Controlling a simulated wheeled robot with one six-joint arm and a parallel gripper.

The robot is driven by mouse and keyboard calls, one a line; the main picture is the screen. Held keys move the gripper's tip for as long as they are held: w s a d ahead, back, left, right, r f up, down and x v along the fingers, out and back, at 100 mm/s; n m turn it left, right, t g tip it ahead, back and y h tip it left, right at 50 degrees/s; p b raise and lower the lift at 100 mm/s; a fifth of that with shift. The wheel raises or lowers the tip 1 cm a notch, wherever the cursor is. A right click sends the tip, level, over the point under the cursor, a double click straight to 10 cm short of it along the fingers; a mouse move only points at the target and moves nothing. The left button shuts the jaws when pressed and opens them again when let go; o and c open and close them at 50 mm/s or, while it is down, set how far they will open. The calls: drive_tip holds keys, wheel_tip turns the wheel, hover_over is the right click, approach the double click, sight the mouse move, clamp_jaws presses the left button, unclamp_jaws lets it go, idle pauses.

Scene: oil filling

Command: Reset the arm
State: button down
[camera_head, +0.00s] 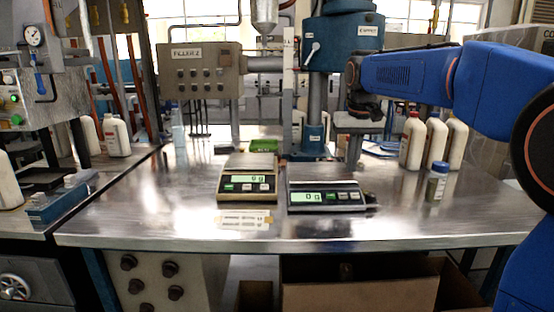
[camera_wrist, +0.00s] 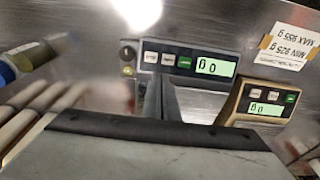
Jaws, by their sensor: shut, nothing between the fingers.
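My blue arm reaches in from the right in the head view. My gripper (camera_head: 362,112), dark and small there, hangs above the bench behind the right scale, apart from the bench top. Its jaws are shut and empty.
Two scales, left (camera_head: 247,182) and right (camera_head: 326,196), stand empty on the steel bench (camera_head: 180,215), both reading 0 g. White bottles (camera_head: 412,142) and a small jar (camera_head: 437,182) stand at right. A label (camera_head: 244,220) lies in front. The left front bench is clear.

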drive_tip(key=s+d+f+t, duration=0.1)
drive_tip(key=s+d+f, duration=0.2)
drive_tip(key=s, duration=0.8)
drive_tip(key=s+d+f+t, duration=0.1)
drive_tip(key=s+d+f, duration=0.15)
drive_tip(key=s, duration=0.85)
drive_tip(key=s+d+f+t, duration=0.1)
drive_tip(key=s+f, duration=1.2)
drive_tip(key=s, duration=0.2)
drive_tip(key=shift+d+f, duration=0.25)
drive_tip(key=shift+f, duration=0.15)
